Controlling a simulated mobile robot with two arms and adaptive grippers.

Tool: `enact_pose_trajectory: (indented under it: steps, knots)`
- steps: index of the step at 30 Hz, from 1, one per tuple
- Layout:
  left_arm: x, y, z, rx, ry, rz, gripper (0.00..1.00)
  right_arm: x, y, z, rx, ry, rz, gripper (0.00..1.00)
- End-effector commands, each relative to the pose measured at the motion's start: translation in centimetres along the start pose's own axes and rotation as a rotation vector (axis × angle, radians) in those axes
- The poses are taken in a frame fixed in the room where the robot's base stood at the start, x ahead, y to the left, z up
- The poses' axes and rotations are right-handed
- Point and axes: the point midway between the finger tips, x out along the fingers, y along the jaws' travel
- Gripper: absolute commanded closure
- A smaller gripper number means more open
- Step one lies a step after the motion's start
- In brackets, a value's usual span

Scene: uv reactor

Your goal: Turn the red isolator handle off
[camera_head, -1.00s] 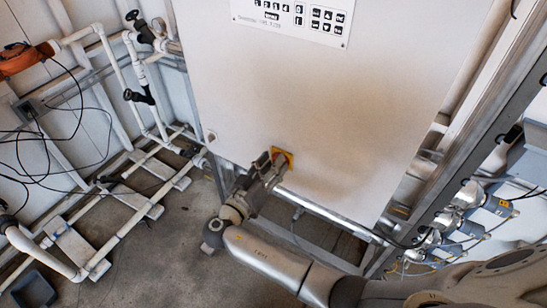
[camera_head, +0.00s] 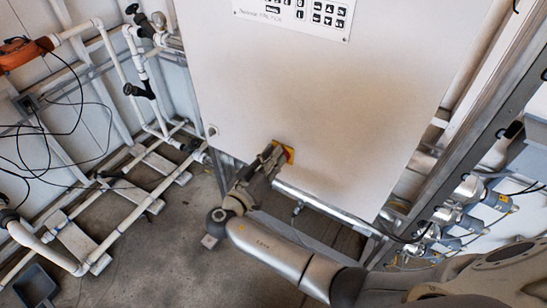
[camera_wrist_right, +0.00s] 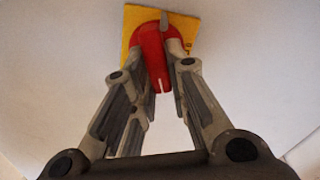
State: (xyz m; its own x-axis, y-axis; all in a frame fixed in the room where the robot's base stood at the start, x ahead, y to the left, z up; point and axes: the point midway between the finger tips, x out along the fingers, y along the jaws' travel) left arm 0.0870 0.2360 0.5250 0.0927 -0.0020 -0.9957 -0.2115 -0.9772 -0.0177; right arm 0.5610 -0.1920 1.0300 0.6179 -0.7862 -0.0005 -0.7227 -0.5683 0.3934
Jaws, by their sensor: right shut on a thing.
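The red isolator handle (camera_wrist_right: 153,52) sits on a square yellow plate (camera_wrist_right: 133,20) on the white cabinet front. My right gripper (camera_wrist_right: 162,65) is shut on the handle, with one finger on each side of it. In the head view, the yellow plate and red handle (camera_head: 290,154) show near the cabinet's lower edge, and my right gripper (camera_head: 274,156) reaches them from below, covering part of them. The left gripper is not in view.
The white cabinet (camera_head: 320,90) has a panel of black buttons (camera_head: 325,15) at its top. White pipes (camera_head: 130,215) with black valves stand at the left. A metal rail (camera_head: 320,208) runs under the cabinet. Grey cylindrical fittings (camera_head: 470,190) are at the right.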

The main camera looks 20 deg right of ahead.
Motion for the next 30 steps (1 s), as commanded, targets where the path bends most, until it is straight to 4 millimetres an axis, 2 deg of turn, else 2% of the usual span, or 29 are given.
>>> enact_pose_trajectory:
  steps: [6,15,28,29,30]
  knots:
    - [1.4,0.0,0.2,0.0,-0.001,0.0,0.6,0.0,-0.4,0.3,-0.172,-0.002,0.001,1.0]
    - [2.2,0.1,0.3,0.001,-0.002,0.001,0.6,0.0,-0.7,0.2,-0.405,-0.001,0.001,1.0]
    - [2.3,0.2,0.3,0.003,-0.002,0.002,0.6,0.0,-0.7,0.1,-0.453,0.0,0.001,1.0]
    - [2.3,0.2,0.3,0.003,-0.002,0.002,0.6,0.0,-0.7,0.1,-0.453,0.0,0.001,0.84]
    - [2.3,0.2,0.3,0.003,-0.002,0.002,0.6,0.0,-0.7,0.1,-0.453,0.0,0.001,0.79]
